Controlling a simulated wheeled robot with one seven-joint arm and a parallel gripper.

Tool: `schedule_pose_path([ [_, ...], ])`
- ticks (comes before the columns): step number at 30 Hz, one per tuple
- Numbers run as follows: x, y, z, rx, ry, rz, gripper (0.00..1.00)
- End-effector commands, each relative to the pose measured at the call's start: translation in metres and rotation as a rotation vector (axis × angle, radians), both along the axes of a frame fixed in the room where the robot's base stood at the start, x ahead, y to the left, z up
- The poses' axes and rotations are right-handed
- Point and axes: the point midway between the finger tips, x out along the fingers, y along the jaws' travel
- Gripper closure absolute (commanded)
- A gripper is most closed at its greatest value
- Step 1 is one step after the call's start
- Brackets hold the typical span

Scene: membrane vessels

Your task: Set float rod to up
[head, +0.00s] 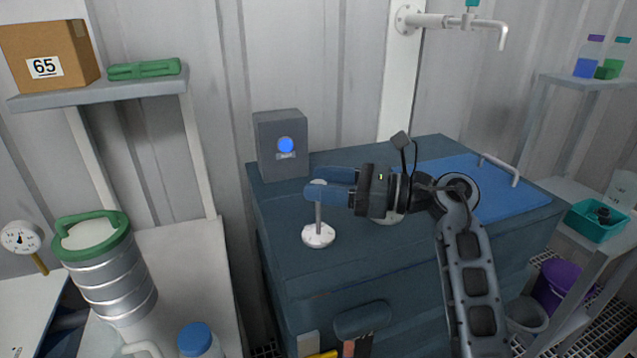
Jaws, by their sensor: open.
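The float rod (318,218) is a thin grey upright rod rising from a round white base (318,236) on top of the dark blue-grey tank (285,215). My gripper (318,190) reaches in from the right, its blue fingers pointing left at the rod's upper end. The fingers are open, one above the other in the picture, and a pale top of the rod shows between them. I cannot tell whether either finger touches the rod.
A grey box with a round blue button (286,145) stands at the tank's back left. A blue lid with a white handle (500,170) covers the tank's right part. A white pipe with a tap (450,22) hangs above. A steel canister (110,275) stands at left.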

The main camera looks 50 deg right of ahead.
Motion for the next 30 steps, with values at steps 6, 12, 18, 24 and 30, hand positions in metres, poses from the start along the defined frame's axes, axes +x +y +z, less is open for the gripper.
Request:
schedule_pose_path([
  [6,-0.034,-0.015,-0.002,-0.001,-0.001,-0.004,0.45],
  [12,-0.055,-0.023,0.0,-0.001,-0.002,-0.002,0.45],
  [18,-0.06,-0.024,0.001,-0.001,-0.003,-0.001,0.45],
  [24,-0.06,-0.024,0.001,0.0,-0.002,0.0,0.45],
  [30,-0.06,-0.024,0.0,0.0,-0.002,0.0,0.45],
])
